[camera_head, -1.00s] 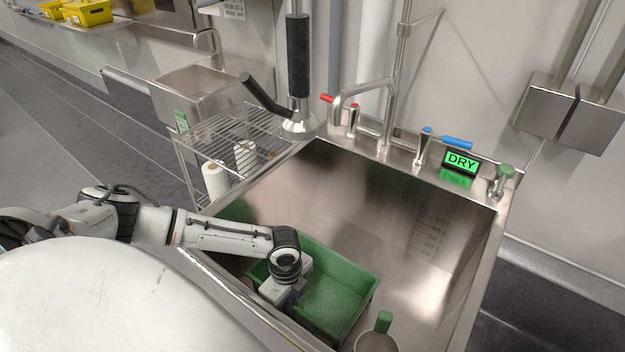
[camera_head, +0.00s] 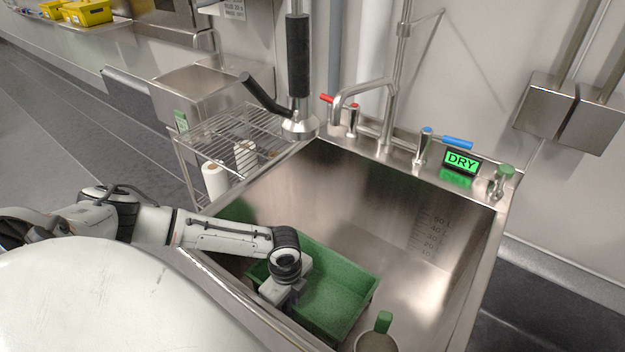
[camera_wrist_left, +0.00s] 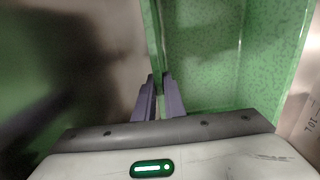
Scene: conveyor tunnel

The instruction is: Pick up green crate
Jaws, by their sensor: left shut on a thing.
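The green crate (camera_head: 337,297) sits in the steel sink, open side up, and looks empty. My left arm reaches in over the sink's left edge. My left gripper (camera_head: 283,302) is at the crate's near left side, and its fingertips are hidden there in the head view. In the left wrist view, the fingers (camera_wrist_left: 159,90) stand on either side of the crate's wall (camera_wrist_left: 154,45), shut on it. The crate's inside (camera_wrist_left: 215,50) lies to the right of the fingers. My right gripper does not show.
The steel sink (camera_head: 375,205) has bare floor right of the crate. A metal cup-like thing with a green handle (camera_head: 384,322) is at the front right. A hanging sprayer (camera_head: 299,123) and a faucet (camera_head: 365,85) stand over the back. A wire rack (camera_head: 225,140) is at left.

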